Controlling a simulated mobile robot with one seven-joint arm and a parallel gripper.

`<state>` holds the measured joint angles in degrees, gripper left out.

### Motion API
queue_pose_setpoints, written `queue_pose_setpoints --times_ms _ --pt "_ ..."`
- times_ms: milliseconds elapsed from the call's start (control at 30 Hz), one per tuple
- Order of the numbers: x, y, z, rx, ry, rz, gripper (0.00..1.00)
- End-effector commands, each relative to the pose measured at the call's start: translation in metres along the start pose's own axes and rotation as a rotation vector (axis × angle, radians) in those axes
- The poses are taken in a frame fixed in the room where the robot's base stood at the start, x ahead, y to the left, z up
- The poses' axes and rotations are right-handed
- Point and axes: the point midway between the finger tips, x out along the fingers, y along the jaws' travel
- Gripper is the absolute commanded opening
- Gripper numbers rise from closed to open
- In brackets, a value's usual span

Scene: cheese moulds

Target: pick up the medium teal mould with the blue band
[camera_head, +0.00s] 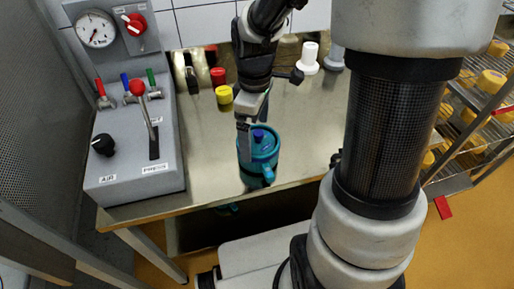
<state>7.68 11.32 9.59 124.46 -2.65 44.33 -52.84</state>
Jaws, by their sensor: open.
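A teal mould (265,152) with a lid stands upright on the metal table, near its front edge. A blue piece (258,135) shows on top of it, and a lighter teal tab sticks out at its front. I cannot make out a blue band around its side. My gripper (252,138) is open and points down at the mould. One finger is in front of the mould's left side. The other finger is mostly hidden, so I cannot tell whether the jaws straddle the mould or touch it.
A grey control panel (135,178) with a gauge and levers stands at the left. Red (217,77) and yellow (224,95) small items stand behind the mould, and a white one (308,58) farther right. A wire rack (480,110) of yellow cheeses is at the right.

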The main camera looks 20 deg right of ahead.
Motion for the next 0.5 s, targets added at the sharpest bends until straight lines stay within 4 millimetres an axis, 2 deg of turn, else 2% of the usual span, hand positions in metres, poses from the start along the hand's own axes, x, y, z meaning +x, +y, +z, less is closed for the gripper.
queue_pose_setpoints --times_ms 200,300,500 --pt "0.032 -0.001 0.012 0.002 -0.003 -0.004 1.0" --pt "0.044 -0.001 0.011 -0.001 -0.003 -0.004 1.0" --pt "0.051 0.0 0.011 0.0 -0.001 0.0 1.0"
